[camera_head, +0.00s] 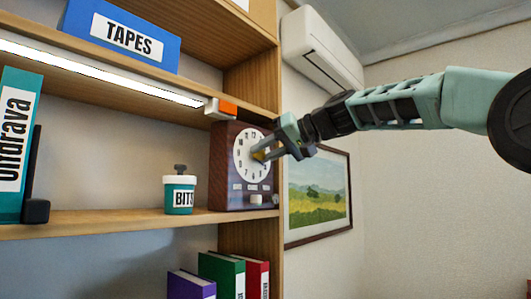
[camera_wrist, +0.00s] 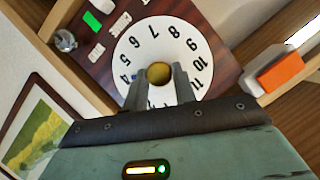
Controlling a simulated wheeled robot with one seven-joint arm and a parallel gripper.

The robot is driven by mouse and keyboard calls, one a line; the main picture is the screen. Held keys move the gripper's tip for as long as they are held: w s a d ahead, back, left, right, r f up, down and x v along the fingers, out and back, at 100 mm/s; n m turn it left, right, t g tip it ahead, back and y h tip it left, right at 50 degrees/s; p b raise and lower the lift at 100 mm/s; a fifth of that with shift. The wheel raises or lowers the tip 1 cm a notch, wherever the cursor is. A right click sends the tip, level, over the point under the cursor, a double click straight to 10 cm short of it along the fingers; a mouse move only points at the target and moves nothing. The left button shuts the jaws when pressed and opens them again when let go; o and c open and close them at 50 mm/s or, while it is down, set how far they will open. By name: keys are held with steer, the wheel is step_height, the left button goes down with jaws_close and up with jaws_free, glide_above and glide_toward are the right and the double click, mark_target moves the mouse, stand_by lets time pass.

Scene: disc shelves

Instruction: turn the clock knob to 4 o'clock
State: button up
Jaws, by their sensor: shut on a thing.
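The clock is a dark wooden box (camera_head: 227,170) with a round white dial (camera_head: 242,143), standing upright at the right end of the shelf. A brass-yellow knob (camera_wrist: 158,72) sits at the middle of the dial (camera_wrist: 150,45) in the wrist view. My gripper (camera_head: 263,153) reaches the dial from the right. In the wrist view its two fingers (camera_wrist: 160,83) are closed around the knob. Figures 5 to 11 show around the knob there; the fingers cover part of the dial's lower side. I cannot tell which hour the knob points to.
An orange and white block (camera_head: 228,107) is just above the clock, also in the wrist view (camera_wrist: 275,73). A teal BITS jar (camera_head: 179,194) stands left of the clock. A framed landscape (camera_head: 317,195) hangs to the right. Open air lies right of the shelf.

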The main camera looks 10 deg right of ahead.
steer(key=o, duration=0.9)
steer(key=shift+o, duration=0.2)
steer(key=shift+d, duration=0.1)
steer(key=b+v, duration=0.5)
steer(key=v, duration=1.2)
steer(key=shift+r, duration=0.2)
steer(key=shift+s+f, duration=0.1)
steer(key=s+a+f+g+h, duration=0.15)
steer(key=a+f, duration=0.35)
steer(key=f, duration=0.5)
steer(key=a+f+g+h, duration=0.1)
steer(key=a+f+g, duration=0.3)
steer(key=f, duration=0.6)
steer(key=s+a+f+g+h, duration=0.1)
steer(key=a+f, duration=0.6)
steer(key=f, duration=0.3)
steer(key=s+a+f+n+g+h, duration=0.1)
steer(key=s+a+f+g+h, duration=0.15)
steer(key=s+f, duration=1)
steer(key=s+d+f+n+h, duration=0.1)
steer(key=s+d+f+h, duration=0.1)
steer(key=s+f, duration=0.4)
steer(key=s+d+f+n+h, duration=0.2)
steer(key=s+f, duration=0.5)
steer(key=f, duration=0.2)
steer(key=shift+s+d+n+g, duration=0.3)
